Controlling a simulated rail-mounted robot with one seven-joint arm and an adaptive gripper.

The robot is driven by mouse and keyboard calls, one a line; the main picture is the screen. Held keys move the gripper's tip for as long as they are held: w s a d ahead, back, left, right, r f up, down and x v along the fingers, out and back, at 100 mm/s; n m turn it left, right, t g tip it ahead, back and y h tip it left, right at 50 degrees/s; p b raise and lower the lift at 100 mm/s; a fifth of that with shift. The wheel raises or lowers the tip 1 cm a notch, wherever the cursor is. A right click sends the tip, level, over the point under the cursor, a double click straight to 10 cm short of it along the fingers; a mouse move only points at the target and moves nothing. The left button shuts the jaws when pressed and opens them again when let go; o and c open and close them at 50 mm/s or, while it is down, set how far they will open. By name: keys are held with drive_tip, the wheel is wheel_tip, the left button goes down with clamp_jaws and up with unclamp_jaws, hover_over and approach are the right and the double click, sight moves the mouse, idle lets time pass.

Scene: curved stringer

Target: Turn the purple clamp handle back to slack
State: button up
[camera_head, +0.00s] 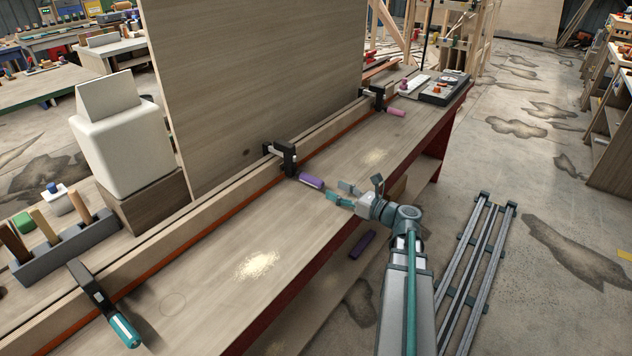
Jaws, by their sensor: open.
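The purple clamp handle (311,180) sticks out from a black clamp (283,155) in the middle of the workbench. The clamp sits on the long wooden strip at the foot of the upright panel. My gripper (335,193) is just to the right of the handle, open, with its fingers pointing left toward the handle's free end. The fingers look empty. I cannot tell from this view whether a fingertip touches the handle.
A teal-handled clamp (125,329) is at the front left and a pink-handled clamp (395,112) farther back. The upright wooden panel (255,80) stands behind the strip. Sawdust (257,264) lies on the bench. A purple piece (363,244) lies below the bench edge. Floor rails (478,265) run at right.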

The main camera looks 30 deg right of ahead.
sight(323, 184)
drive_tip(key=p+x, duration=0.1)
drive_tip(key=x, duration=0.7)
drive_tip(key=shift+w, duration=0.15)
drive_tip(key=shift+c, duration=0.2)
clamp_jaws()
